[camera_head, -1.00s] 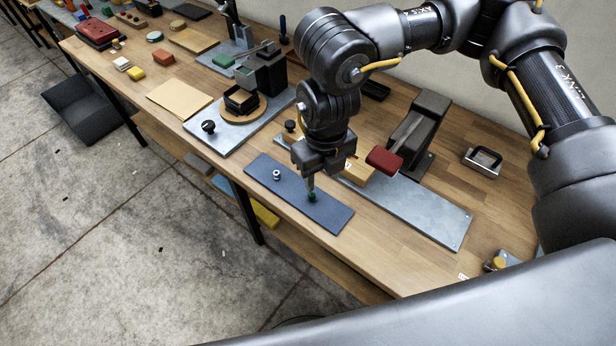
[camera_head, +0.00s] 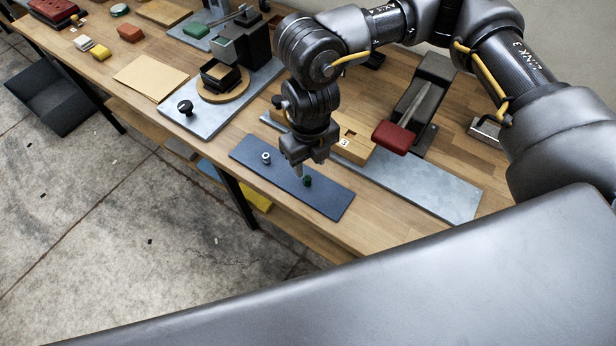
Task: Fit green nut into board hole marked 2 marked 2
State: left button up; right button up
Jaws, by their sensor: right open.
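The small green nut (camera_head: 307,181) lies on a dark blue mat (camera_head: 328,198) near the front edge of the workbench. My right gripper (camera_head: 298,171) points down just left of and above the nut; it is open and empty, with its fingertips close to the nut. A small silver nut (camera_head: 266,157) stands on the same mat to the left. The wooden board (camera_head: 360,151) sits behind my right gripper, with a square hole and a small white label that seems to read 3. My gripper hides the board's left part, and I see no mark 2. My left gripper is out of view.
A metal plate (camera_head: 430,192) runs under the board to the right. A dark device with a red-handled lever (camera_head: 391,137) stands right of the board. A clamp fixture (camera_head: 222,78) on a metal plate stands at the left. Bare bench lies in front of the mat.

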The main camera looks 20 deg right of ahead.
aim_at(307, 178)
jog(key=shift+w+f, duration=0.15)
jog(key=shift+f, duration=0.35)
jog(key=shift+f+p, duration=0.3)
jog(key=f, duration=0.1)
jog(key=f+p, duration=0.1)
jog(key=f, duration=0.1)
jog(key=shift+a+f, duration=0.2)
jog(key=shift+f, duration=0.6)
grip_shut()
